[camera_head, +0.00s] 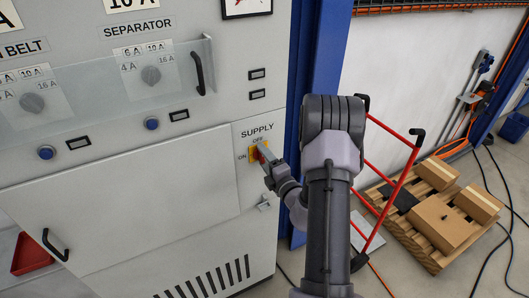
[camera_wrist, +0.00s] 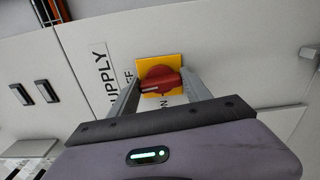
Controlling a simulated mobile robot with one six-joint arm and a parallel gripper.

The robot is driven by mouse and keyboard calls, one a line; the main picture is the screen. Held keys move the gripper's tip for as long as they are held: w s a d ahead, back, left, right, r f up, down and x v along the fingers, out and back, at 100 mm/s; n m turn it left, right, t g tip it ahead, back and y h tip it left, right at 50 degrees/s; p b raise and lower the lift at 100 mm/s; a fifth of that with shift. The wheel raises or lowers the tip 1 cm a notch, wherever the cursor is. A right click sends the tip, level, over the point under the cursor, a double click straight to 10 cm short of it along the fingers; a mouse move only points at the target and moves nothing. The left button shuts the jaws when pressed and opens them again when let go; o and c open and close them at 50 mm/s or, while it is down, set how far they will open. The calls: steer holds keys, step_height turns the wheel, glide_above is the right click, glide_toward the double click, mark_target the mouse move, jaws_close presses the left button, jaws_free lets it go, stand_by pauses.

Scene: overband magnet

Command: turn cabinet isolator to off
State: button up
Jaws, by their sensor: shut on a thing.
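The cabinet isolator is a red rotary handle (camera_wrist: 160,79) on a yellow square plate (camera_wrist: 146,66), under the label SUPPLY. In the head view the yellow plate (camera_head: 255,153) sits on the right part of the grey cabinet front, with OFF marked above it and ON to its left. My gripper (camera_wrist: 160,88) is at the isolator, with one finger on each side of the red handle, shut on it. In the head view my gripper (camera_head: 264,156) covers much of the handle, so its exact angle is hard to read there.
A small latch (camera_head: 264,204) sticks out below the isolator. A clear cover (camera_head: 110,85) with a black handle (camera_head: 197,73) stands out from the upper panel. A red-railed trolley (camera_head: 385,195) and a pallet with cardboard boxes (camera_head: 440,222) stand to the right.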

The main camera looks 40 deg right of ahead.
steer(key=shift+m+p, duration=0.5)
steer(key=shift+m, duration=0.1)
steer(key=o, duration=1.4)
steer(key=shift+c, duration=0.2)
steer(key=shift+s, duration=0.1)
steer(key=b+v, duration=0.1)
steer(key=v, duration=1.6)
steer(key=shift+s, duration=0.15)
steer(key=shift+d, duration=0.1)
